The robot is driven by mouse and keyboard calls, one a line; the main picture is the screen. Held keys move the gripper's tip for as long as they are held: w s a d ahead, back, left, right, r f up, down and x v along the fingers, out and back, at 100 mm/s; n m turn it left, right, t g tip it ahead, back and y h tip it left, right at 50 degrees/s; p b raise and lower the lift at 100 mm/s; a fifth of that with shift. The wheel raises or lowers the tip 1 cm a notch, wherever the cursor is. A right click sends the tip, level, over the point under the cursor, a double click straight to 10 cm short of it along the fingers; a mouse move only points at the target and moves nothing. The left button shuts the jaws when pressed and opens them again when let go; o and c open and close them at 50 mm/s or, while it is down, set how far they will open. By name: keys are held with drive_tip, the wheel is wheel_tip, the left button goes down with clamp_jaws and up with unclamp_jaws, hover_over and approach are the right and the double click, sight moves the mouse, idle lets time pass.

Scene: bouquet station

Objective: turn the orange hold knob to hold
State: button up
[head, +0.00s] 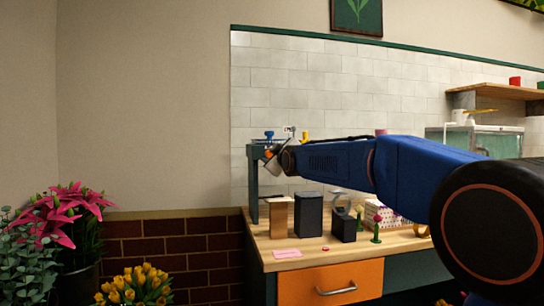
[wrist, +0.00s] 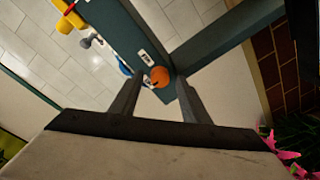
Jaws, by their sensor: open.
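The orange hold knob (wrist: 160,76) is a round knob on a dark green rail in the wrist view, beside a small white label. My gripper (wrist: 159,82) is open, and the knob shows between its two fingertips. I cannot tell whether the fingers reach around it or stop just short, and no contact is clear. In the head view my gripper (head: 273,163) is at the left end of the dark green stand (head: 253,185), and only a small bit of orange shows beside it.
A blue knob (wrist: 124,67), a grey knob (wrist: 86,42) and a yellow one (wrist: 66,22) lie along the same rail. Pink flowers (head: 65,212) stand left.

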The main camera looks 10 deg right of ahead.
drive_tip(key=c, duration=1.1)
drive_tip(key=shift+o, duration=0.2)
drive_tip(key=shift+m, duration=0.3)
drive_tip(key=m, duration=0.3)
drive_tip(key=shift+f+m, duration=0.1)
drive_tip(key=shift+m, duration=0.3)
drive_tip(key=m, duration=0.4)
drive_tip(key=shift+m+t, duration=0.3)
drive_tip(key=shift+m, duration=0.1)
drive_tip(key=m+h, duration=0.1)
drive_tip(key=m, duration=0.3)
drive_tip(key=shift+f+m, duration=0.1)
drive_tip(key=shift+m, duration=0.3)
drive_tip(key=shift+m+h, duration=0.3)
drive_tip(key=shift+m, duration=2.1)
